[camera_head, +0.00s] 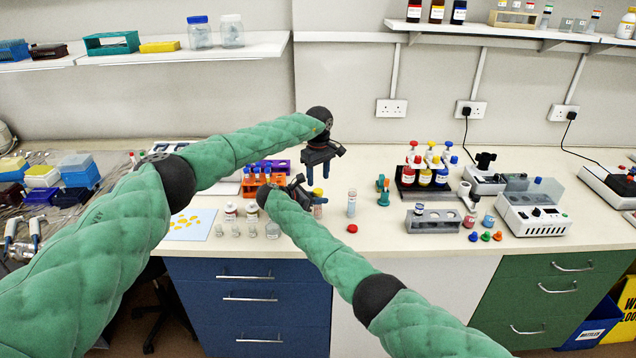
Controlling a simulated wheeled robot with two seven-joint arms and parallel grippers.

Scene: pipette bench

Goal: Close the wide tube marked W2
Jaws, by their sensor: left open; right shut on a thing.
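My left gripper (318,173) is open, pointing down just above the yellow top. I cannot tell whether it touches the top. Another clear wide tube (351,204) stands upright to the right, with no cap visible on it. A red cap (352,228) lies on the bench in front of that tube. The marks on both tubes are too small to read, so I cannot tell which is W2.
An orange rack (251,189) with tubes stands behind my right forearm. Small bottles (272,230) stand left of my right arm. A grey rack (433,222), small loose caps (485,236) and a white device (532,212) are at right.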

